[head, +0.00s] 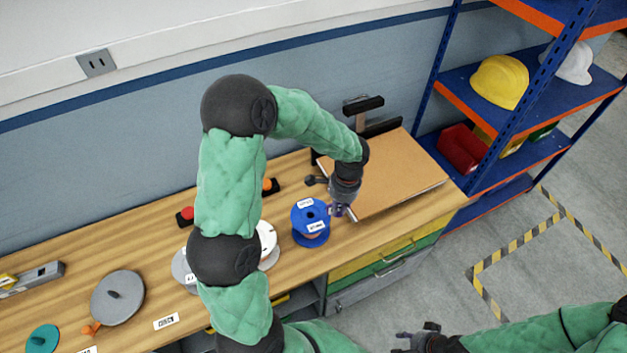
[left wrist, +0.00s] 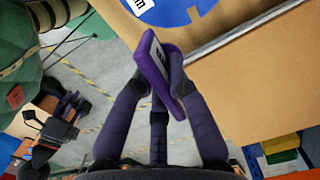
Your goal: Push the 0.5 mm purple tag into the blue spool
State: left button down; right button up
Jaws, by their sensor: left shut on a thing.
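The blue spool (head: 310,222) stands on the wooden bench with white labels on its top and side; part of it shows at the top of the left wrist view (left wrist: 165,10). My left gripper (head: 342,210) is just right of the spool in the head view. It is shut on the purple tag (left wrist: 156,68), which has a white label with print too small to read. The tag is apart from the spool. My right gripper (head: 425,338) is at the bottom of the head view, away from the bench; its fingers are too small to judge.
A brown board (head: 385,175) lies on the bench right of the spool. A white spool (head: 267,245) stands to the left, partly behind my left arm. A grey disc (head: 118,296) and a teal disc (head: 42,339) lie further left. A blue shelf (head: 455,80) stands at right.

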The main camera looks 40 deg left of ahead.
pick_arm(q)
jog(key=s+a+r+m+p, duration=0.3)
jog(key=s+a+r+m, duration=0.15)
jog(key=a+m, duration=0.3)
jog(key=shift+y, duration=0.4)
jog(key=f+b, duration=0.6)
jog(key=shift+w+a+f, duration=0.1)
jog(key=shift+w, duration=0.3)
jog(key=shift+f, duration=0.15)
dwell(1.3)
jog(key=shift+f, duration=0.1)
jog(key=shift+f+b, duration=0.6)
jog(key=shift+f, duration=0.4)
dwell(0.6)
